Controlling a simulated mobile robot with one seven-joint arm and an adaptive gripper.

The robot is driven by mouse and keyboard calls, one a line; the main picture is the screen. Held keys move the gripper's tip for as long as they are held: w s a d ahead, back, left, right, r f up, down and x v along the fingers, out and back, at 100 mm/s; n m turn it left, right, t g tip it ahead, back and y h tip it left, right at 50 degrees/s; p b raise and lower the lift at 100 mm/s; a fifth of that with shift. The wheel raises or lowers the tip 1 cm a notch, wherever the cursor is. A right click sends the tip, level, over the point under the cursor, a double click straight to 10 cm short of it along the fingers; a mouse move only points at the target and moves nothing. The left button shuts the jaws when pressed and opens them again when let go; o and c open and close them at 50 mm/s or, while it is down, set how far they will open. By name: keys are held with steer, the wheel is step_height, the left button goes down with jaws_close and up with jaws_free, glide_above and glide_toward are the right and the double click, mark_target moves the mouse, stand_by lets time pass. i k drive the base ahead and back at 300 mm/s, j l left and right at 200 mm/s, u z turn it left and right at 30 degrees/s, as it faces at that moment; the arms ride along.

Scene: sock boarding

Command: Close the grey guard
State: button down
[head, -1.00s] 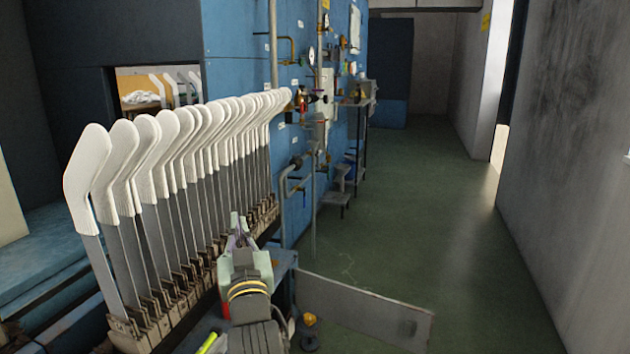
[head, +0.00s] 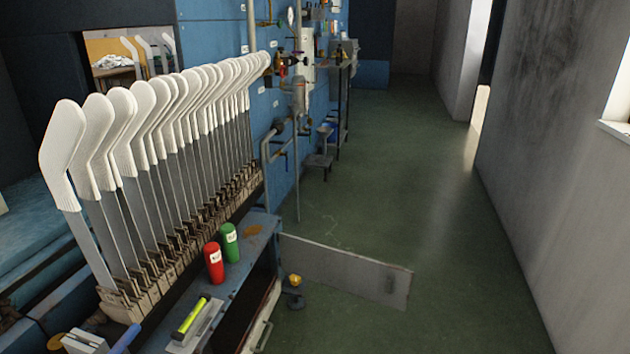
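The grey guard (head: 345,271) is a flat grey panel that stands open. It sticks out to the right from the end of the blue bench (head: 262,225) over the green floor. A darker patch (head: 390,285) shows near its free end. My gripper is not in view, and nothing is seen touching the guard.
White socks (head: 125,110) sit on a long row of grey boards at the left. Floor at right is clear.

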mark_target(365, 278)
steer(key=z, duration=0.85)
steer(key=i+l+z, duration=0.3)
steer(key=i+z, duration=0.25)
steer(key=i, duration=0.2)
steer(key=i+j+u, duration=0.2)
steer(key=i, duration=1.25)
steer(key=i+u, duration=0.15)
steer(key=i, duration=0.3)
steer(key=i+l+u, duration=0.1)
steer(key=i, duration=0.35)
steer(key=i+l+u, duration=0.15)
steer(key=i, duration=0.3)
steer(key=i+u, duration=0.25)
steer(key=i, duration=0.4)
steer(key=i+l+u, duration=0.3)
steer(key=i, duration=0.3)
steer(key=i+u, duration=0.1)
steer(key=u, duration=3.55)
